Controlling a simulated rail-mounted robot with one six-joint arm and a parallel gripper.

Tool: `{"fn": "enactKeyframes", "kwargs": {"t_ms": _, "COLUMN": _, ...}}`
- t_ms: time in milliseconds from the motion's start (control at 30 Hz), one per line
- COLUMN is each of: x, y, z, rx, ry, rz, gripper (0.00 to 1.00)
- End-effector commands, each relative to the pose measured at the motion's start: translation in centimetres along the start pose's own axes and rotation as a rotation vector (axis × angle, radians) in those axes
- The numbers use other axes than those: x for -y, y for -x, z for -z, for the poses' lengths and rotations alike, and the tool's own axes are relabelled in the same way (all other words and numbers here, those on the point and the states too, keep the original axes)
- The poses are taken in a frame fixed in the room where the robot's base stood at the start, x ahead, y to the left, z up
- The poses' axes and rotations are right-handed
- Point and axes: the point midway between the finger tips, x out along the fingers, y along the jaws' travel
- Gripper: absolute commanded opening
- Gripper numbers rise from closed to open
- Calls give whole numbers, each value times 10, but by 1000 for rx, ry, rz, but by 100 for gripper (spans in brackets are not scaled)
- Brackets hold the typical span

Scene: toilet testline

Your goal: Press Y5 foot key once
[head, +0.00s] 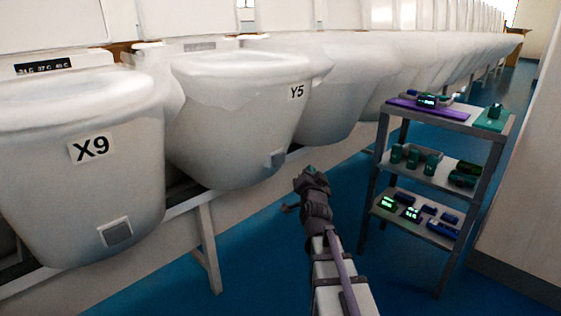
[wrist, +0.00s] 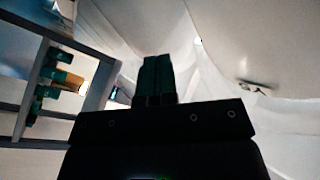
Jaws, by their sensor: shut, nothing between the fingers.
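The Y5 toilet (head: 235,115) is the second white bowl from the left, with a label reading Y5 (head: 297,92) on its side. Its foot key (head: 275,159) is a small grey square low on the bowl's front right. My gripper (head: 303,172) is shut and empty, a little to the right of the foot key and slightly lower in the picture, with a gap between them. In the wrist view the dark closed fingers (wrist: 158,78) point toward pale white surfaces. The foot key cannot be made out for certain there.
The X9 toilet (head: 80,160) with its own foot key (head: 115,232) stands at left. A grey shelf cart (head: 450,112) with several small devices stands close to the right of my arm. It also shows at left in the wrist view (wrist: 98,85). Blue floor lies between.

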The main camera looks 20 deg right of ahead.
Motion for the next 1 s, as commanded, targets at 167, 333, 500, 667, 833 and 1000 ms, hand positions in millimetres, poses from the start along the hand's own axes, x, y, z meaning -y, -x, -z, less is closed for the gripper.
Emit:
{"fn": "enactKeyframes", "kwargs": {"t_ms": 167, "x": 7, "y": -12, "z": -7, "rx": 0, "ry": -1, "rz": 2, "gripper": 0}}
{"fn": "enactKeyframes", "kwargs": {"t_ms": 333, "x": 20, "y": -30, "z": -21, "rx": 2, "ry": -1, "rz": 1, "gripper": 0}}
{"fn": "enactKeyframes", "kwargs": {"t_ms": 500, "x": 32, "y": -46, "z": -33, "rx": 1, "ry": 0, "rz": 1, "gripper": 0}}
{"fn": "enactKeyframes", "kwargs": {"t_ms": 667, "x": 41, "y": -57, "z": -42, "rx": 2, "ry": 0, "rz": 1, "gripper": 0}}
{"fn": "enactKeyframes", "kwargs": {"t_ms": 833, "x": 44, "y": -61, "z": -44, "rx": 2, "ry": 1, "rz": 0, "gripper": 0}}
{"fn": "enactKeyframes", "kwargs": {"t_ms": 1000, "x": 44, "y": -60, "z": -44, "rx": 1, "ry": 1, "rz": 0, "gripper": 0}}
